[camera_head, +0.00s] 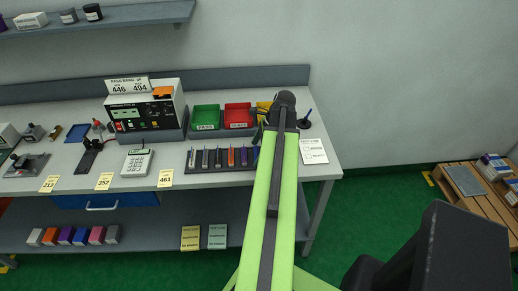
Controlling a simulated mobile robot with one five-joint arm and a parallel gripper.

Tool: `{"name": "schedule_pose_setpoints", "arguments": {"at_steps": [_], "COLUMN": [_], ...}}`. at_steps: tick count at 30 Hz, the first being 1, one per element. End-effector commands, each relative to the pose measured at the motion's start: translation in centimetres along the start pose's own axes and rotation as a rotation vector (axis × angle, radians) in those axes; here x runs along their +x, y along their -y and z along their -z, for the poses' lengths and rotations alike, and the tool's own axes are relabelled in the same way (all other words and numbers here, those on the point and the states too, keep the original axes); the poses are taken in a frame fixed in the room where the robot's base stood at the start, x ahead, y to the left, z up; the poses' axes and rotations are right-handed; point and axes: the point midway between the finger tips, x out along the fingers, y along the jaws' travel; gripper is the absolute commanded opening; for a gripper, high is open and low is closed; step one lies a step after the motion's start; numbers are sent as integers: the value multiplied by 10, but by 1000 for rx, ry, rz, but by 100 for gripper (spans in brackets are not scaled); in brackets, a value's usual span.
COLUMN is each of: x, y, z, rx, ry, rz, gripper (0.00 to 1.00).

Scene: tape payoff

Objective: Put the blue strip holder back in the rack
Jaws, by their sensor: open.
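A dark rack (194,169) lies near the front edge of the grey workbench. Several upright strip holders stand in a row on it, mostly grey or dark, with an orange one (231,157) towards the right. A blue strip holder (244,156) stands just right of the orange one. Another blue-tipped piece shows at the row's right end, beside my arm. My green arm reaches up the picture over the bench and covers the area right of the rack. My gripper is hidden behind the arm, so I cannot see its fingers.
Green (206,117) and red (238,115) bins stand behind the rack, with a yellow bin (263,108) partly hidden. A pen stand (304,122) and paper (313,150) are right. A pallet (465,180) stands far right.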

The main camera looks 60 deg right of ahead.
Motion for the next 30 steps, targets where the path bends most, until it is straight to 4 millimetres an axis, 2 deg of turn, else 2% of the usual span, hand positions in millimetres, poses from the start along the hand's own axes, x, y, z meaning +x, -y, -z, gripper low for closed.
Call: {"name": "schedule_pose_setpoints", "arguments": {"at_steps": [5,8,15,19,22,30], "x": [-17,-35,-93,-117,-125,-123], "y": [0,0,0,0,0,0], "z": [-2,-4,-5,-3,-2,0], "rx": [2,2,3,2,2,2], "ry": [0,0,0,0,0,0], "rz": [1,1,0,1,1,1], "gripper": [100,100,100,100,100,100]}}
